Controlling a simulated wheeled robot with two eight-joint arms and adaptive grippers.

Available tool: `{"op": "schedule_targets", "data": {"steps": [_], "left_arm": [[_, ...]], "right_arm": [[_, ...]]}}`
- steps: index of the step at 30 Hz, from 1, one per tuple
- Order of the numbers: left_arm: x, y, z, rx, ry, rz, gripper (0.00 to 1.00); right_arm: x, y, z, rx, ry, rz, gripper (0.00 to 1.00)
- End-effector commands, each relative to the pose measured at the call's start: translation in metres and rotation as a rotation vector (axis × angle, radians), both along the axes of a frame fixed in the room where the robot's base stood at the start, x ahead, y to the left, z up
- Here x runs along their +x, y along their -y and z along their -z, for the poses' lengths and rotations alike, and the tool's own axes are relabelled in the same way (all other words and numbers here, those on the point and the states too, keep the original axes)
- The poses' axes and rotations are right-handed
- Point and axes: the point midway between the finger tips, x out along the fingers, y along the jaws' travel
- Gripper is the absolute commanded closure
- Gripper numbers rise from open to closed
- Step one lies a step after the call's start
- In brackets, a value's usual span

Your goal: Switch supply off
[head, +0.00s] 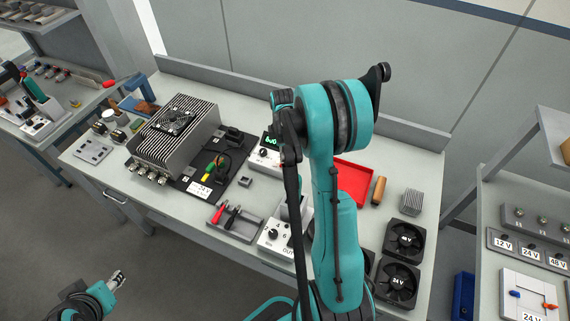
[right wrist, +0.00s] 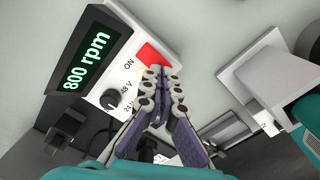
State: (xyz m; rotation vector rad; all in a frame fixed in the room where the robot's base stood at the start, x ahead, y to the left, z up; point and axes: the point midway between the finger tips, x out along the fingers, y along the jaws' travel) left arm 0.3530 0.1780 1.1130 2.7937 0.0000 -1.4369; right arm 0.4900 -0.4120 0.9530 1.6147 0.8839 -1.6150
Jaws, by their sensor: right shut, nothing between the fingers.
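The supply (right wrist: 120,70) is a pale box with a dark display (right wrist: 88,60) reading 800 rpm in green. Its red switch (right wrist: 152,56) has ON printed beside it, and a black knob (right wrist: 110,101) sits by the 48 V and 24 V marks. My right gripper (right wrist: 166,78) is shut and empty, its fingertips over the edge of the red switch; contact cannot be told. In the head view the supply (head: 263,158) is partly hidden behind my right arm, and the switch is not clear. My left gripper (head: 117,280) is at the bottom left, away from the bench.
On the bench (head: 120,180) are a finned metal unit (head: 175,140), a tray with red and black probes (head: 234,222), a dial box (head: 275,235), a red tray (head: 353,183) and black fans (head: 397,282). A side bench with voltage labels stands right.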

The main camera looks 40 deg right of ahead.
Motion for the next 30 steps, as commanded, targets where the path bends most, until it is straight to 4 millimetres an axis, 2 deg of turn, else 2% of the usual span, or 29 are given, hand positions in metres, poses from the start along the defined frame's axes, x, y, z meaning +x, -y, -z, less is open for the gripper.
{"op": "schedule_targets", "data": {"steps": [30], "left_arm": [[0.000, 0.000, 0.014, 0.000, 0.000, 0.000, 0.60]], "right_arm": [[0.000, 0.000, 0.016, 0.000, 0.000, 0.000, 1.00]]}}
